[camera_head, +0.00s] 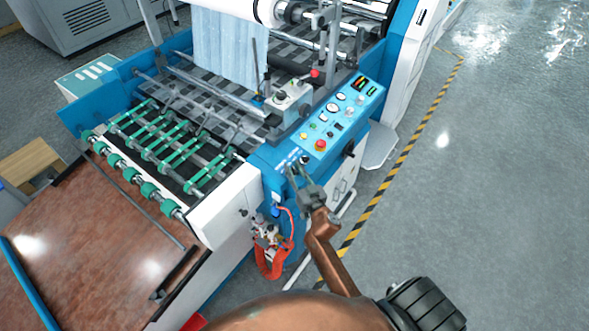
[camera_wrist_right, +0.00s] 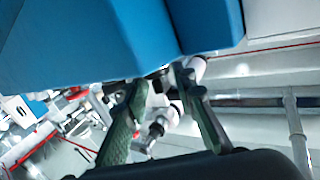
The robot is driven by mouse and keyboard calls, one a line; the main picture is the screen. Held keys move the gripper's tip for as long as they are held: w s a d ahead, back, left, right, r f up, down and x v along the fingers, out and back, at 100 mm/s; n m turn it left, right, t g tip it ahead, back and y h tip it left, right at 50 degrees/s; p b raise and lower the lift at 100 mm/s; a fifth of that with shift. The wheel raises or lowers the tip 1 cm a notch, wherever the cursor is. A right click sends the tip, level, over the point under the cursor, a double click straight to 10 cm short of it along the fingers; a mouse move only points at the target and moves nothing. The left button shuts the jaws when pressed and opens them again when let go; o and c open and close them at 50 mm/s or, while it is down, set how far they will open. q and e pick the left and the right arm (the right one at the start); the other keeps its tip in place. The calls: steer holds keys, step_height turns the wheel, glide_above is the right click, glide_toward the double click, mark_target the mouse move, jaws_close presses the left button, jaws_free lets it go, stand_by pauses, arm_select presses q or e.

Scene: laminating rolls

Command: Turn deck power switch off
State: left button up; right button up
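The blue control panel (camera_head: 341,115) of the laminating machine shows in the head view, with gauges, a red button (camera_head: 320,145) and small knobs. A lower blue ledge to its left has small pale labels and a dark knob (camera_head: 305,160). A black handle-like part (camera_head: 348,150) is on the panel's side. I cannot tell which of these is the deck power switch. My right gripper (camera_head: 298,174) is just in front of the ledge, its fingers apart and empty. In the right wrist view its fingers (camera_wrist_right: 160,77) point towards a blue housing (camera_wrist_right: 90,35); contact is unclear. My left gripper is not in view.
Green rollers (camera_head: 150,188) and a brown board (camera_head: 90,235) are at the left. A striped floor line (camera_head: 400,165) runs along the right, with clear floor beyond.

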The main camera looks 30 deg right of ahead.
steer(key=shift+c, duration=0.4)
jaws_close()
